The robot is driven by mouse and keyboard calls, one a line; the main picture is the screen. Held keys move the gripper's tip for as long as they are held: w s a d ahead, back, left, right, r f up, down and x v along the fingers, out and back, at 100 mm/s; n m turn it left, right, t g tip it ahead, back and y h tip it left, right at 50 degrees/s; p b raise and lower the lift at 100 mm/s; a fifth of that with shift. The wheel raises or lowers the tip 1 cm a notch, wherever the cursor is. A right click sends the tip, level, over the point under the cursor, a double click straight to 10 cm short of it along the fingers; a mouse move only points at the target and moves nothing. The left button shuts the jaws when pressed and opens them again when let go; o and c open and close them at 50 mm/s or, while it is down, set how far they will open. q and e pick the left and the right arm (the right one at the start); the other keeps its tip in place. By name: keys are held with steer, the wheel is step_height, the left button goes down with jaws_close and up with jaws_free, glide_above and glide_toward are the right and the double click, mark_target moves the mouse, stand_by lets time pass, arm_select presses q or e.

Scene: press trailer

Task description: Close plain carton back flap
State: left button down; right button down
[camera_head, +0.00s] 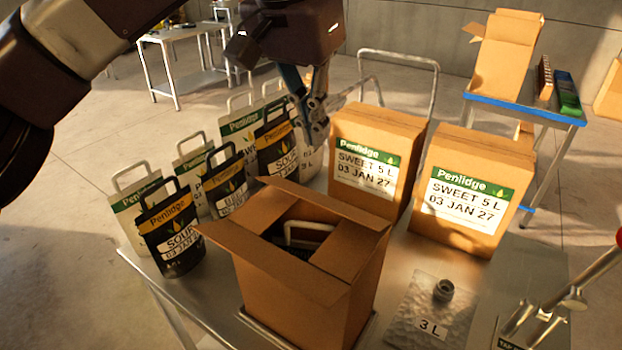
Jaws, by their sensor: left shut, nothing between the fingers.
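The plain carton (300,300) stands at the front middle of the metal table, its top open. A dark item with a white handle (305,228) shows inside it. The carton's back flap (330,205) runs along the far top edge and does not cover the opening. The front flap (270,262) lies outward along the near edge. My left gripper (314,138) comes down from the top, fingers together and empty, above and behind the back flap. It looks apart from the flap. My right gripper is not in view.
Several handled pouches (180,235) stand close on the carton's left. Two labelled cartons (375,160) (470,195) stand behind and to the right. A 3 L plate (425,305) and a red-handled metal device (555,310) are at right.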

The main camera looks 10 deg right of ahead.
arm_select(q)
steer(key=p, duration=0.1)
glide_above(317, 200)
steer(key=x, duration=0.5)
steer(key=shift+s+a+f, duration=0.15)
steer(key=shift+f, duration=0.3)
steer(key=f, duration=0.1)
steer(key=a+f+p, duration=0.1)
steer(key=shift+s+f, duration=0.35)
steer(key=shift+s+a+f, duration=0.2)
steer(key=shift+s+f, duration=0.05)
steer(key=shift+f, duration=0.45)
